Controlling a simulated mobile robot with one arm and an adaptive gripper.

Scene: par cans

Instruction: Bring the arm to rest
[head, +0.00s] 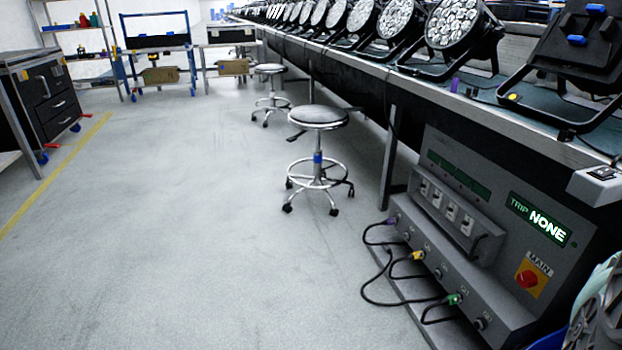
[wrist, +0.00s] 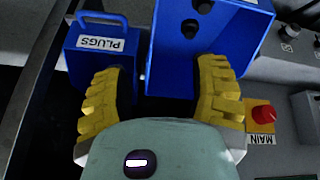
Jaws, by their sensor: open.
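My gripper (wrist: 160,78) is in the wrist view, with its two yellow ribbed fingers spread wide and nothing held between them. A blue box labelled PLUGS (wrist: 104,44) with a handle lies beyond the left finger. A larger blue box (wrist: 236,38) with dark round fittings inside lies beyond the right finger. Part of my arm (head: 600,318) shows at the lower right corner of the head view; the gripper's fingers cannot be made out there.
A grey control panel with a TRIP NONE display (head: 540,220) and a red MAIN knob (head: 527,279) stands at the right, cables plugged in below. The MAIN knob also shows in the wrist view (wrist: 263,113). Two stools (head: 319,118) stand along the lamp bench. The floor at left is clear.

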